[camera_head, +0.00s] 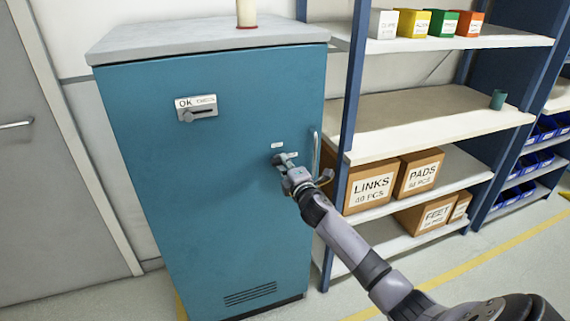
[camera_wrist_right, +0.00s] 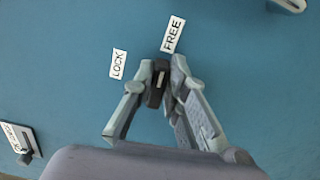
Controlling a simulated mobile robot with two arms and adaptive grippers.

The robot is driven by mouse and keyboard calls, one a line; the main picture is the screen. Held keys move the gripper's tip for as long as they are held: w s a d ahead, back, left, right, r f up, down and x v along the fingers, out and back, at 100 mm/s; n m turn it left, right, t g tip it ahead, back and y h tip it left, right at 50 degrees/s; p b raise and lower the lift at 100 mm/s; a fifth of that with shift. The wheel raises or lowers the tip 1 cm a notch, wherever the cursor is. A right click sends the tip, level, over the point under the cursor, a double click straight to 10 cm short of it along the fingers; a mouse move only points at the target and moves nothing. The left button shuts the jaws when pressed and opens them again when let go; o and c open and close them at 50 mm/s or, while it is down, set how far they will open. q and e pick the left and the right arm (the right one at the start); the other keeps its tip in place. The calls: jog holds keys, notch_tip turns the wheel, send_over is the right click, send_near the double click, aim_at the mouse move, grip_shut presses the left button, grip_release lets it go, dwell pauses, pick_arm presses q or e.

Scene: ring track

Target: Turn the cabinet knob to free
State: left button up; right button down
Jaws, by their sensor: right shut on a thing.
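The blue cabinet (camera_head: 205,190) stands ahead with its door shut. The dark cabinet knob (camera_wrist_right: 156,84), with a pale line on it, sits between the two fingers of my right gripper (camera_wrist_right: 158,75). The fingers are shut on its sides. The knob's upper end leans slightly right, toward the FREE label (camera_wrist_right: 173,35). The LOCK label (camera_wrist_right: 118,63) is up and left of the knob. In the head view my right gripper (camera_head: 286,165) reaches the door and mostly hides the knob. My left gripper is not in view.
A door handle (camera_head: 315,152) is right of the knob. An OK/CHECK plate with a lever (camera_head: 197,109) is at the upper left of the cabinet. Shelves with cardboard boxes (camera_head: 370,188) stand right beside it. A grey door (camera_head: 45,170) is at left.

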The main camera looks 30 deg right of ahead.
jog(key=shift+f+m, duration=0.1)
jog(key=shift+m, duration=0.5)
jog(key=c, duration=1.6)
grip_release()
jog(key=shift+s, duration=0.1)
jog(key=v, duration=1.1)
jog(key=shift+s, duration=0.4)
jog(key=shift+a+f, duration=0.1)
jog(key=shift+a, duration=0.05)
